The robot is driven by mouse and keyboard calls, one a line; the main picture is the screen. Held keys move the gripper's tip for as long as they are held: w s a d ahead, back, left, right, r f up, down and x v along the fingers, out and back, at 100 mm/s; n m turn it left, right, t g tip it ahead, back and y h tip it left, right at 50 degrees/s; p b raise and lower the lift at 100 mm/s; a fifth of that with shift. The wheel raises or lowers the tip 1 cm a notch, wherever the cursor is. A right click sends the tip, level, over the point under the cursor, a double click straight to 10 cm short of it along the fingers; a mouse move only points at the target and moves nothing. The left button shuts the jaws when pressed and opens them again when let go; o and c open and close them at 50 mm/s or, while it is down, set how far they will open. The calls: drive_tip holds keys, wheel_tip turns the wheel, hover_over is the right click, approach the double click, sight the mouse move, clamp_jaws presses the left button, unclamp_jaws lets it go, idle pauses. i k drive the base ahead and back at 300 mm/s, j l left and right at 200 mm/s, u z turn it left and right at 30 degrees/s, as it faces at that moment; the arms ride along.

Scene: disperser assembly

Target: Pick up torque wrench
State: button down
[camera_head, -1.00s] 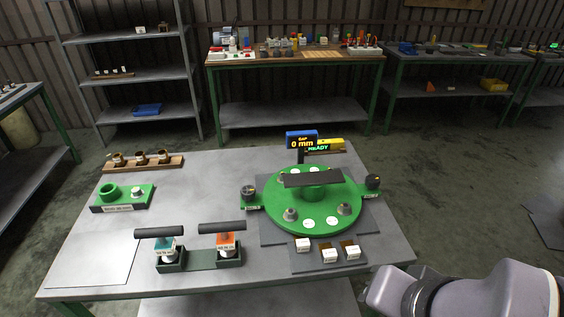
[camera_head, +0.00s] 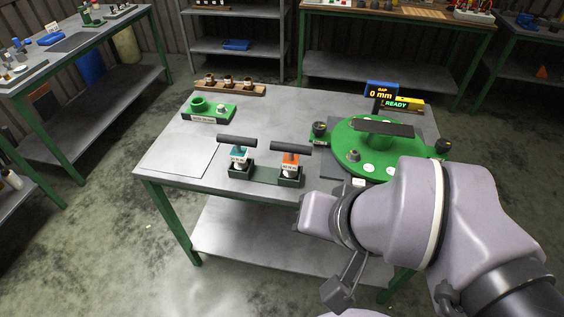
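Two T-handled tools that look like torque wrenches stand upright in a dark green holder (camera_head: 265,177) at the table's front edge. The left one (camera_head: 238,155) has a teal body and a black bar handle. The right one (camera_head: 290,160) has an orange body and a black bar handle. Both carry white labels too small to read. My arm fills the lower right. What looks like my gripper (camera_head: 343,288) shows small and dark below the arm, in front of the table and apart from both tools. Its fingers are not clear enough to tell open from shut.
A green round fixture (camera_head: 349,133) with a dark bar across it stands on the right, partly behind my arm. A display reading 0 mm (camera_head: 381,92) stands behind it. A green block (camera_head: 208,111) and wooden rack (camera_head: 230,88) sit at back left.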

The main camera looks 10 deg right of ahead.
sight(290, 161)
drive_tip(key=i+z, duration=0.25)
drive_tip(key=z, duration=0.15)
drive_tip(key=i+j+z, duration=0.2)
drive_tip(key=z, duration=0.2)
drive_tip(key=i+j+z, duration=0.2)
drive_tip(key=z, duration=0.2)
